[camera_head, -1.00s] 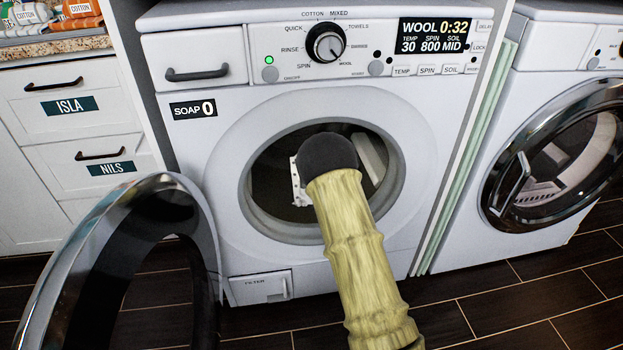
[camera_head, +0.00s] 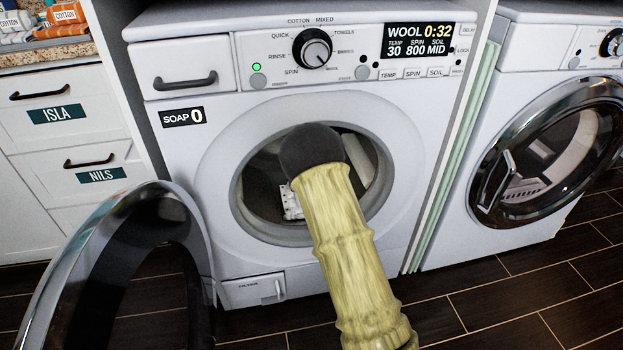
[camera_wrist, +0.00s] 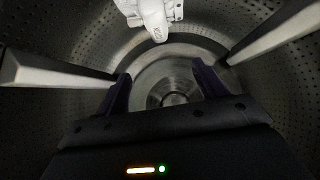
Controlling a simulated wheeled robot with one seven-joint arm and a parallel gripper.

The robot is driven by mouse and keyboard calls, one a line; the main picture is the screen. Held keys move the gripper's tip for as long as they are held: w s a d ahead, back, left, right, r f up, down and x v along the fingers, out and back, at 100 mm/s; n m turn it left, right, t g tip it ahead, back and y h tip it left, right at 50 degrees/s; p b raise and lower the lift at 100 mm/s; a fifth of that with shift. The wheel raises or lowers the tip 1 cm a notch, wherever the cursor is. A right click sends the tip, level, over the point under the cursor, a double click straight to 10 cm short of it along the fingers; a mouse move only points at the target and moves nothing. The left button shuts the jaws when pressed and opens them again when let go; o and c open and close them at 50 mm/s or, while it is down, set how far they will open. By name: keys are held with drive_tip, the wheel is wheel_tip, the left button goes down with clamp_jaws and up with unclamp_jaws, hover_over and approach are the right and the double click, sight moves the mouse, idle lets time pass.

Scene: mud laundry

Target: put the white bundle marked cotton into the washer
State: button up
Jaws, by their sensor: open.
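The washer (camera_head: 170,150) stands ahead with its round door (camera_head: 75,255) swung open to the left. My arm reaches into the drum (camera_wrist: 60,120), hiding my gripper in the head view. In the wrist view my gripper (camera_wrist: 165,78) is open, with nothing between its two dark fingers. A white object (camera_wrist: 150,14) is inside the drum at the top of the wrist view, apart from the fingers. A white piece (camera_head: 291,203) also shows in the drum opening, left of my arm. I cannot read a mark on it or tell whether it is the cotton bundle.
White and orange bundles, some labelled COTTON, lie on the counter (camera_head: 45,58) at upper left. Drawers marked ISLA (camera_head: 57,114) and NILS (camera_head: 102,175) are below. A second washer (camera_head: 505,240) stands at right. Pale drum paddles (camera_wrist: 55,72) flank my gripper.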

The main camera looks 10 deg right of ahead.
drive_tip(key=p+v, duration=0.4)
drive_tip(key=v, duration=0.9)
drive_tip(key=shift+s+r, duration=0.15)
drive_tip(key=shift+s, duration=0.05)
idle(0.4)
drive_tip(key=s+r+g+p, duration=0.2)
drive_tip(key=s+r, duration=0.2)
drive_tip(key=s, duration=0.6)
drive_tip(key=s+r+g+p, duration=0.1)
drive_tip(key=s+r+g, duration=0.25)
drive_tip(key=s, duration=0.55)
drive_tip(key=s+r+g+p, duration=0.2)
drive_tip(key=s+r, duration=0.2)
drive_tip(key=s, duration=0.6)
drive_tip(key=w+p+v, duration=0.2)
drive_tip(key=p+v, duration=1)
drive_tip(key=w+r+p+v, duration=0.1)
drive_tip(key=w+p+v, duration=0.2)
drive_tip(key=p+v, duration=0.9)
drive_tip(key=w+p+v, duration=0.3)
drive_tip(key=p+v, duration=1)
drive_tip(key=shift+s+r, duration=0.2)
drive_tip(key=shift+r, duration=0.3)
